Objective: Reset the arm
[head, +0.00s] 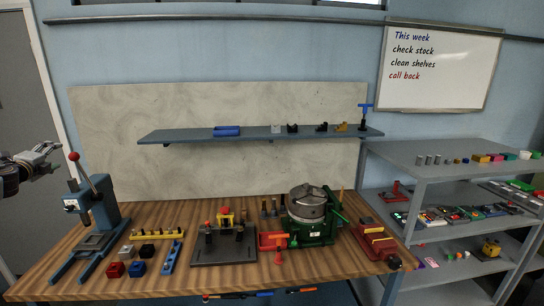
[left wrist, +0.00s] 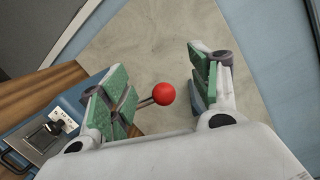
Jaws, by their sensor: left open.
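A blue press (head: 98,208) stands at the left end of the wooden bench. Its lever arm (head: 82,173) is raised and leans up to the left, ending in a red ball knob (head: 74,156). My left gripper (head: 52,158) is in the air left of the knob, open and empty. In the left wrist view the red knob (left wrist: 163,94) and its short visible rod show between the two green-padded fingers of my gripper (left wrist: 165,80), seemingly beyond them and not gripped. The press body (left wrist: 42,130) shows at lower left there. My right gripper is out of view.
The bench (head: 215,279) holds small coloured blocks, a dark fixture plate (head: 222,250) and a green rotary chuck device (head: 312,230). A wall shelf (head: 260,134) hangs behind. A grey shelf unit (head: 440,165) stands right. Space above the press is clear.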

